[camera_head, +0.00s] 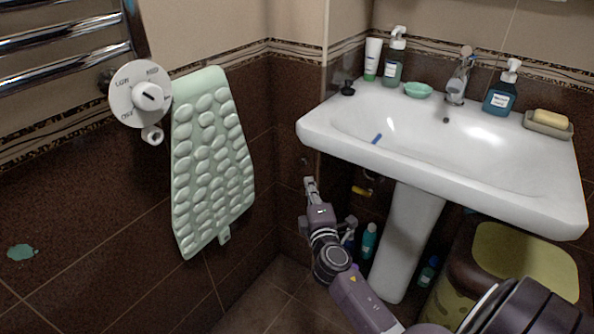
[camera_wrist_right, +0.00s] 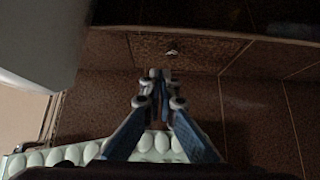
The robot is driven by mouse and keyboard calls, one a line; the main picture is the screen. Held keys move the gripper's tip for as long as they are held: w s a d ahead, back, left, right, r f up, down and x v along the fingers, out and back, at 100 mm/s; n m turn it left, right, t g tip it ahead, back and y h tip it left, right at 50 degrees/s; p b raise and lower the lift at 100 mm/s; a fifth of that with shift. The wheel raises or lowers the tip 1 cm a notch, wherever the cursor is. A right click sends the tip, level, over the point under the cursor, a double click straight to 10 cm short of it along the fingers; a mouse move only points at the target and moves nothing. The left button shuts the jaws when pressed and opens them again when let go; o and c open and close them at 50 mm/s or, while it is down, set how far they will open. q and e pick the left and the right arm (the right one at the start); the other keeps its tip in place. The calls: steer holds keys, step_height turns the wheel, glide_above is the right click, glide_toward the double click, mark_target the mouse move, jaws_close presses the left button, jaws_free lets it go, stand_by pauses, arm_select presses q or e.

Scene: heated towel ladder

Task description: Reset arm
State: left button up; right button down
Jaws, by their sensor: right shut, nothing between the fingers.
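My right gripper (camera_head: 310,188) is in the middle of the head view, below the left edge of the sink and in front of the dark tiled corner. It is shut and empty. In the right wrist view its fingertips (camera_wrist_right: 160,75) meet, with tiles beyond them. A round white dial (camera_head: 140,94) with a pointer knob is at the upper left, by the towel ladder (camera_head: 62,50). A pale green bumpy mat (camera_head: 208,160) hangs on the wall beside the dial, apart from my gripper. Part of the mat shows low in the right wrist view (camera_wrist_right: 88,152). My left gripper is not in view.
The white sink (camera_head: 470,175) on its pedestal (camera_head: 405,240) is right of my gripper. Bottles, a green dish (camera_head: 418,90) and a soap tray (camera_head: 548,125) stand on its rim. Bottles (camera_head: 369,240) stand below. A bin with a yellow-green lid (camera_head: 525,255) is at lower right.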

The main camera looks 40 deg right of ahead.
steer(key=shift+s+f, duration=0.1)
steer(key=shift+s, duration=0.15)
